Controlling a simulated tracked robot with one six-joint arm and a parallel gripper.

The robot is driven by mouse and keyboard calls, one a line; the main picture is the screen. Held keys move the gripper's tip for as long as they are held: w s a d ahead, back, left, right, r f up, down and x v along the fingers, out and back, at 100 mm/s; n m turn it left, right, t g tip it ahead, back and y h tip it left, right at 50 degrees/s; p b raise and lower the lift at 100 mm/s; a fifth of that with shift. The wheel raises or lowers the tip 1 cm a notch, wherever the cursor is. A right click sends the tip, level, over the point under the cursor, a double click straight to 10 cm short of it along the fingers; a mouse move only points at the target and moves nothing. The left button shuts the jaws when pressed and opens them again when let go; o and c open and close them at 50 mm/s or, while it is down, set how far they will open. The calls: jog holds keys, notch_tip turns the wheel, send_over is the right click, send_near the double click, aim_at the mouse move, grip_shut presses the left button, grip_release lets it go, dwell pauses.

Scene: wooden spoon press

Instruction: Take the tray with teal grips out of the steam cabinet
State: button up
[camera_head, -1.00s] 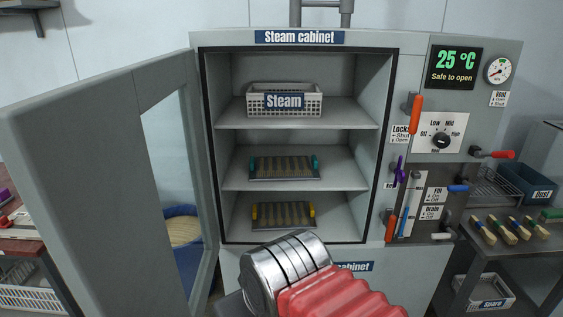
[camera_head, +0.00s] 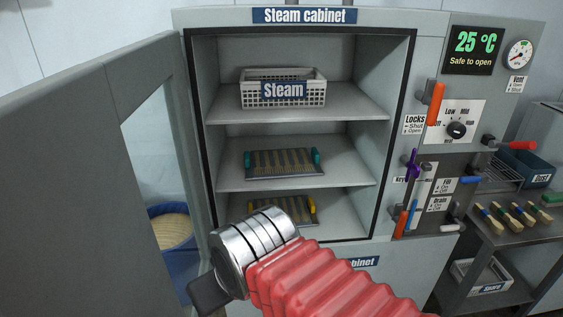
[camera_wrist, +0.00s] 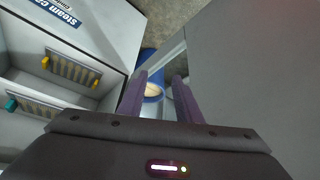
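The steam cabinet (camera_head: 312,16) stands with its door (camera_head: 95,190) swung open to the left. The tray with teal grips (camera_head: 282,163) lies flat on the middle shelf (camera_head: 330,178). In the wrist view this tray (camera_wrist: 38,108) is at the left edge, partly cut off. My gripper (camera_wrist: 160,77) has its two purple fingers apart with nothing between them. It is outside the cabinet, near the open door, away from the tray. In the head view only a dark part of it shows beyond my arm.
A tray with yellow grips (camera_head: 280,209) is on the lower shelf, partly hidden by my arm. A white Steam basket (camera_head: 283,88) is on the top shelf. A blue tub (camera_head: 172,232) stands behind the door. Levers (camera_head: 435,103) stick out on the right panel.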

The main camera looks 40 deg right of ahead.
jog(key=shift+o, duration=0.2)
jog(key=shift+o, duration=0.7)
jog(key=shift+w, duration=0.1)
jog(key=w+d+m+t+h, duration=0.2)
jog(key=w+d, duration=0.6)
jog(key=w, duration=0.3)
jog(key=m+t+h, duration=0.4)
jog(key=t+h, duration=0.1)
send_over(323, 185)
jog(key=w+a, duration=0.3)
jog(key=a, duration=0.7)
jog(key=f, duration=0.1)
jog(key=s+d+f+h, duration=0.1)
jog(key=d, duration=0.2)
jog(key=s+d+t+h, duration=0.1)
jog(key=d, duration=0.2)
jog(key=s+d+f, duration=0.1)
jog(key=d, duration=0.3)
jog(key=shift+f+m+t+h, duration=0.35)
jog(key=shift+m+t+h, duration=0.05)
